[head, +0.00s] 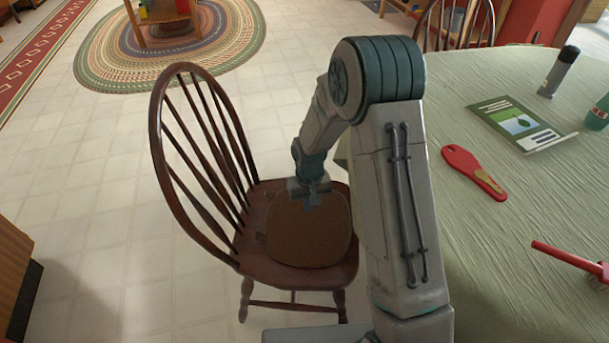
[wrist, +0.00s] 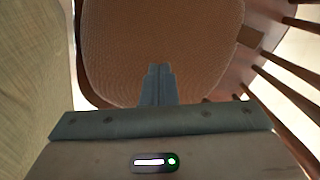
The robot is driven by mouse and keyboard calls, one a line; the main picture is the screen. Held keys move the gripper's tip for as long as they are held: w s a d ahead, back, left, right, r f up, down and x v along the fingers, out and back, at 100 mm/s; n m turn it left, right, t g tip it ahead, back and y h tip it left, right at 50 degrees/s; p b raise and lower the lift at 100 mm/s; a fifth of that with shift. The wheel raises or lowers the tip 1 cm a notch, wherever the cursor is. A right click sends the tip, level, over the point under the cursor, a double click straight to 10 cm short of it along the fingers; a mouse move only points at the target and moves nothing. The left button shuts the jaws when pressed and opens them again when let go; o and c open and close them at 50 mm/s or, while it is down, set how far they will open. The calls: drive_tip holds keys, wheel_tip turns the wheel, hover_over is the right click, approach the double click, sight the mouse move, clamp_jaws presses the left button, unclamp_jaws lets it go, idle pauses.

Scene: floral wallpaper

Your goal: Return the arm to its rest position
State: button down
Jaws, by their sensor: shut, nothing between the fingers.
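My arm reaches up and over from the bottom of the head view and bends down to the left. My gripper (head: 310,203) hangs over the brown seat of a wooden chair (head: 163,150). In the wrist view the two fingers of my gripper (wrist: 159,70) are together, with nothing between them. The chair's woven seat pad (wrist: 150,30) lies beyond the fingertips. I cannot tell the exact gap between the fingertips and the seat.
A table with a pale green cloth (head: 530,215) stands right of my arm. A wooden cabinet (head: 12,270) is at lower left. Tiled floor (head: 110,200) is free left of the chair.

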drive_tip(key=shift+r, duration=0.1)
drive_tip(key=s+d+r+m+t+p, duration=0.1)
drive_tip(key=s+d+r+p, duration=0.3)
drive_tip(key=r, duration=0.8)
drive_tip(key=s+d+r+p, duration=0.2)
drive_tip(key=s+r+p, duration=0.25)
drive_tip(key=r, duration=0.65)
drive_tip(key=s+d+r+m+t+p, duration=0.1)
drive_tip(key=s+d+r+p, duration=0.3)
drive_tip(key=r, duration=0.8)
drive_tip(key=s+r+p, duration=0.3)
drive_tip(key=s+r, duration=0.3)
drive_tip(key=s, duration=0.3)
drive_tip(key=shift+d+r+m+t+p, duration=0.15)
drive_tip(key=shift+r+m+t+p, duration=0.15)
drive_tip(key=shift+t+p, duration=0.1)
